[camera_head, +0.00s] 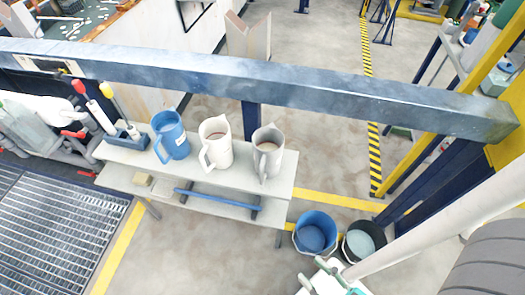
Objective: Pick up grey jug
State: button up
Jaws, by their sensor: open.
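The grey jug (267,153) stands upright at the right end of a pale bench, its handle facing the front. It holds something pale brown. A white jug (216,146) stands to its left, and a blue jug (170,136) is further left. My gripper (312,271) shows only partly at the bottom edge, right of centre, at the end of my pale arm. It is open, with nothing seen between its fingers. It is well apart from the grey jug, lower and to the right in the picture. The rest of the gripper is cut off.
The bench (284,178) also bears a holder with red- and yellow-topped tools (107,108). A thick blue-grey beam (300,88) crosses the view above the jugs. A blue bucket (316,226) and a black bucket (364,238) stand right of the bench. A metal grating (50,230) lies at left.

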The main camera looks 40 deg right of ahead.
aim_at(268, 142)
jog(key=k+l+z, duration=0.15)
jog(key=z, duration=0.2)
jog(key=k+l+z, duration=0.2)
jog(key=z, duration=0.2)
jog(key=l+z, duration=0.3)
